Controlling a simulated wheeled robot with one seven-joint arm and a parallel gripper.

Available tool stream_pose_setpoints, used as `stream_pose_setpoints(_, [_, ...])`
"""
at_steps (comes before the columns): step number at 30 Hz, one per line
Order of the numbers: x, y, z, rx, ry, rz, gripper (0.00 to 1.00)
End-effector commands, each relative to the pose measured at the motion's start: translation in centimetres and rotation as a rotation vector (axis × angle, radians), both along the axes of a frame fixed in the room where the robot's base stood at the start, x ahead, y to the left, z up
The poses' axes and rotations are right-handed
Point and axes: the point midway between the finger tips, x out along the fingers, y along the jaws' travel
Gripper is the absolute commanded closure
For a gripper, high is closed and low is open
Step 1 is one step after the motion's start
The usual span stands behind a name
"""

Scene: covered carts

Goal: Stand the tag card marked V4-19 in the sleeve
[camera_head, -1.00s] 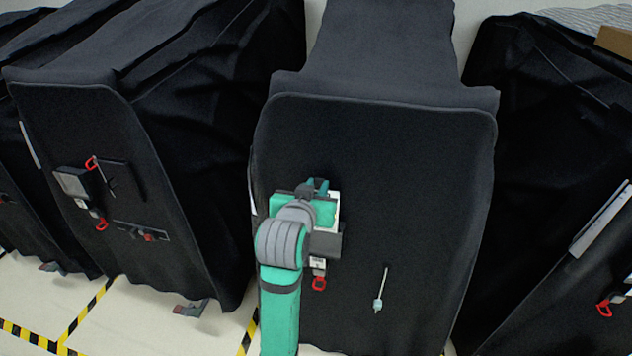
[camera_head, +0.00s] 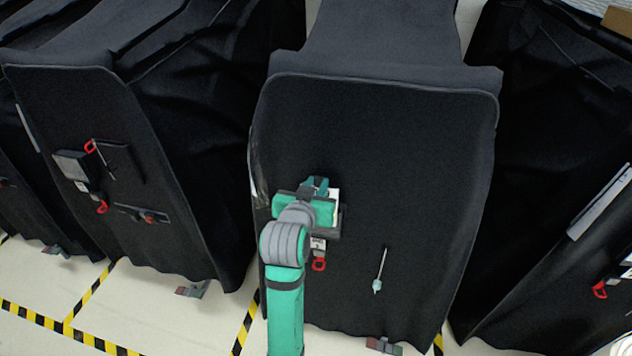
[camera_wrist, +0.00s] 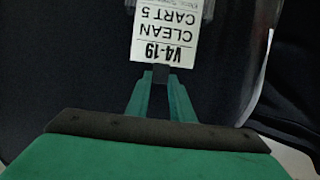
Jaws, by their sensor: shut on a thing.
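The tag card marked V4-19 (camera_wrist: 165,38) is white with dark print, also reading CLEAN CART 5. It shows upside down in the wrist view. My gripper (camera_wrist: 160,76) is shut on its edge. In the head view, a white part of the card (camera_head: 335,196) shows beside my gripper (camera_head: 315,186), in front of the middle cart's black cover. A dark holder (camera_head: 340,217), possibly the sleeve, is mostly hidden behind my gripper. I cannot tell whether the card touches it or is inside it.
A small white tag with a red hook (camera_head: 319,265) hangs just below my gripper. A thin pale tool (camera_head: 379,270) hangs on the cover to the right. Covered carts stand on both sides, the left one with a dark holder (camera_head: 75,165). Striped tape marks the floor.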

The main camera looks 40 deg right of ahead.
Motion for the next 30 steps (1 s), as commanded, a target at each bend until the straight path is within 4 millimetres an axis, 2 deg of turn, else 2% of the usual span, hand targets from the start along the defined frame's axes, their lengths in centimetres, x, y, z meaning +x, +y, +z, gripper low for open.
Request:
stream_pose_setpoints(17, [0.0,0.0,-0.3,-0.001,-0.001,0.000,1.00])
stream_pose_setpoints(30, [0.0,0.0,-1.4,0.000,0.000,0.000,1.00])
